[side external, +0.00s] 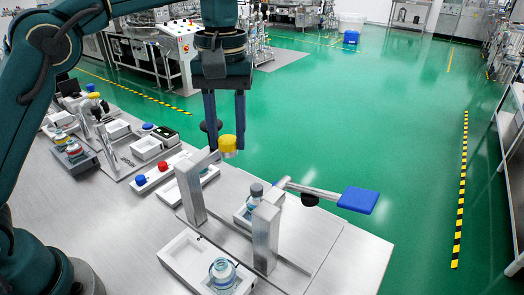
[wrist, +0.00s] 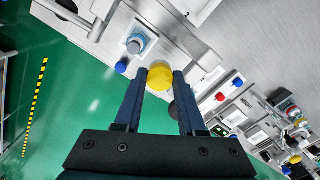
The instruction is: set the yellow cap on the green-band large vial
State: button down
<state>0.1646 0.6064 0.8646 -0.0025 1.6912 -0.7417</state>
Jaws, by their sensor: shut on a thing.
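The yellow cap (side external: 228,144) is held up in the air between the fingertips of my gripper (side external: 226,148). In the wrist view the cap (wrist: 160,76) sits between the two dark fingers (wrist: 160,80), which close on its sides. Another vial (side external: 222,272) stands in a white tray at the front. A vial with a bluish ring (wrist: 137,43) shows just beyond the cap in the wrist view. I cannot tell which vial carries a green band.
Metal posts (side external: 266,238) and (side external: 190,190) rise from the plate near the cap. A bar with a blue paddle (side external: 357,200) reaches to the right. A white tray with red (side external: 163,166) and blue (side external: 141,181) caps lies left. Bare table is at the front right.

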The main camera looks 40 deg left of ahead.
aim_at(257, 187)
jog(key=shift+n, duration=0.9)
jog(key=d, duration=0.1)
jog(key=w+d, duration=0.1)
jog(key=d+f, duration=0.1)
jog(key=shift+w+d+f, duration=0.1)
jog(key=shift+w+d, duration=0.15)
jog(key=shift+d, duration=0.1)
jog(key=shift+d+f+n, duration=0.25)
jog(key=shift+d+n, duration=0.05)
jog(key=shift+d, duration=0.15)
jog(key=shift+w+f, duration=0.1)
jog(key=shift+f, duration=2.95)
jog(key=shift+f, duration=0.35)
jog(key=shift+c, duration=2.1)
grip_release()
jog(key=shift+r, duration=2.6)
jog(key=shift+a, duration=0.1)
